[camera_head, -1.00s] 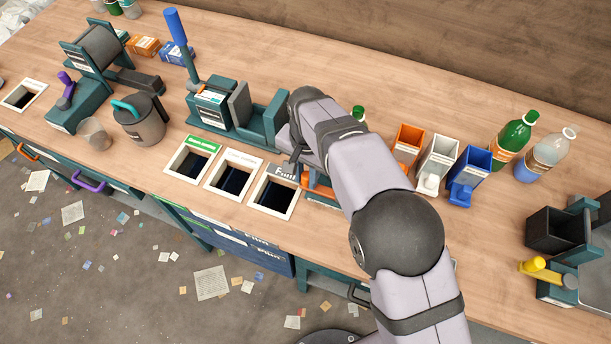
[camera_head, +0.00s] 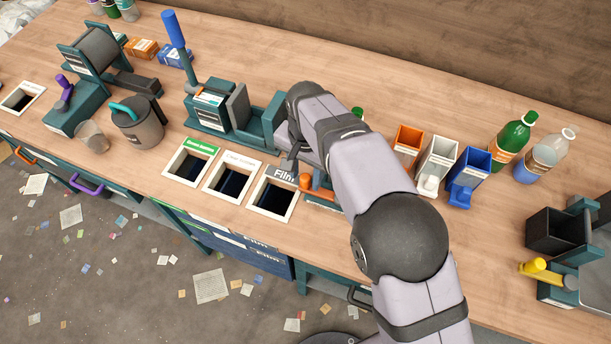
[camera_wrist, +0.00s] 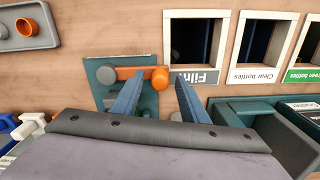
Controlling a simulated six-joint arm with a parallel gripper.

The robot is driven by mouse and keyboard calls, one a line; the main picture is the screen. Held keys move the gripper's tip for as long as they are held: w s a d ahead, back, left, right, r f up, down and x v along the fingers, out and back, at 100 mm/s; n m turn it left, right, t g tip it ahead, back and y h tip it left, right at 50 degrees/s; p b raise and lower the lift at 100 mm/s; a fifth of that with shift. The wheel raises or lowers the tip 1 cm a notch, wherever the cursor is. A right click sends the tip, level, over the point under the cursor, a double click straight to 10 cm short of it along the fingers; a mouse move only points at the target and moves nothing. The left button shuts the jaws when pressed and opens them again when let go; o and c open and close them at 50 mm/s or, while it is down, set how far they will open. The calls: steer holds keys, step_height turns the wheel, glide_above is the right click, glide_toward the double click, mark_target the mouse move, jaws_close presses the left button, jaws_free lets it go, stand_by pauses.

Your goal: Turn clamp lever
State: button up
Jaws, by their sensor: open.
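The clamp lever is an orange bar with a round orange knob (camera_wrist: 160,78), pivoting on a grey disc on a teal plate (camera_wrist: 112,97). In the wrist view it lies roughly level, with the knob at its right end toward the Film opening. My gripper (camera_wrist: 159,82) is open, and its two blue-grey fingers appear either side of the knob in that view. Whether they touch it I cannot tell. In the head view the knob (camera_head: 306,182) shows just beside my gripper (camera_head: 291,163), and my arm hides much of the plate.
Framed openings lie beside the lever, the nearest marked Film (camera_head: 272,198). A teal press with a blue-handled lever (camera_head: 174,30) stands to the left. Orange, white and blue bins (camera_head: 469,170) and bottles (camera_head: 515,133) stand to the right.

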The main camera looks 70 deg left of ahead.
steer(key=shift+r+b, duration=0.55)
steer(key=shift+r, duration=2.5)
steer(key=w+d+r+m, duration=0.1)
steer(key=w+d, duration=0.5)
steer(key=w, duration=0.2)
steer(key=w+d+m, duration=0.1)
steer(key=w+d, duration=0.4)
steer(key=w, duration=0.4)
steer(key=w+d+m, duration=0.1)
steer(key=w+d, duration=0.3)
steer(key=d, duration=0.4)
steer(key=w+d+m, duration=0.1)
steer(key=w+d, duration=0.3)
steer(key=d, duration=0.3)
steer(key=d+m, duration=0.1)
steer(key=d, duration=1.5)
steer(key=s+d+f+m, duration=0.2)
steer(key=s+d, duration=0.6)
steer(key=d, duration=0.4)
steer(key=shift+s+d+f, duration=0.2)
steer(key=shift+d+f, duration=0.1)
steer(key=shift+f, duration=0.3)
